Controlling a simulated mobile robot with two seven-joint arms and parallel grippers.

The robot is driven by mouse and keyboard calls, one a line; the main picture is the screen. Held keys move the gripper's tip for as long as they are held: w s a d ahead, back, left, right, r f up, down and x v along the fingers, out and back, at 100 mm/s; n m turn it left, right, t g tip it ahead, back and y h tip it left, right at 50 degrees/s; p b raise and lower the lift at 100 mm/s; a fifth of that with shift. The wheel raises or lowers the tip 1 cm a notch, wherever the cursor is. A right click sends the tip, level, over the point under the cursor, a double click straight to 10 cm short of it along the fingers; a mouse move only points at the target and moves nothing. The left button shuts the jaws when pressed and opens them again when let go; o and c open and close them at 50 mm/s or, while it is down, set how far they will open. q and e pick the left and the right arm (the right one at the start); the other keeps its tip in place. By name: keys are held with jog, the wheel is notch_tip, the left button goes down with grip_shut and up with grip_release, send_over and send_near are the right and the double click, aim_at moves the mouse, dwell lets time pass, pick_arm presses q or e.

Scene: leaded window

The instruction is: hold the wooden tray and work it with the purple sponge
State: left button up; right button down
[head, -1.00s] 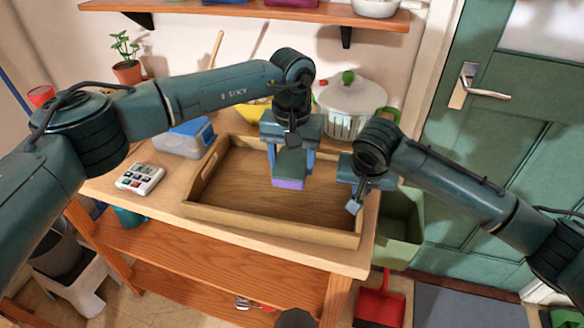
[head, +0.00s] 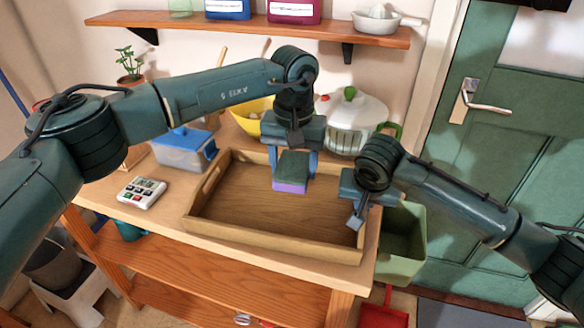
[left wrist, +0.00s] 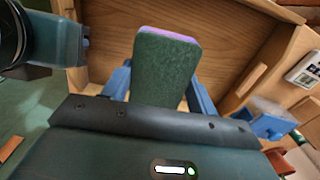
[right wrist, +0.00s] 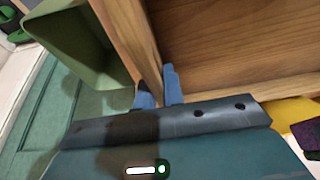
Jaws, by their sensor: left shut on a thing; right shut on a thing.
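The wooden tray (head: 260,218) lies on the wooden worktop, its raised walls showing all round. My left gripper (head: 292,172) is shut on the purple sponge (head: 290,187), which has a dark green side and a purple side. It holds the sponge over the tray's floor, toward the back right; I cannot tell whether they touch. In the left wrist view the sponge (left wrist: 165,70) sits between the blue fingers. My right gripper (right wrist: 158,88) is shut on the tray's right wall (right wrist: 130,40), one finger on each side of it.
A white timer (head: 143,192) and a lidded blue-and-clear box (head: 184,148) stand left of the tray. A yellow bowl (head: 252,115) and a white pot (head: 352,122) stand behind it. A green bin (head: 403,245) is to the right, below the worktop.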

jog(key=c, duration=1.4)
grip_release()
jog(key=shift+c, duration=0.2)
jog(key=v, duration=1.2)
pick_arm(q)
jog(key=shift+s, duration=0.15)
pick_arm(e)
jog(key=shift+s, duration=0.1)
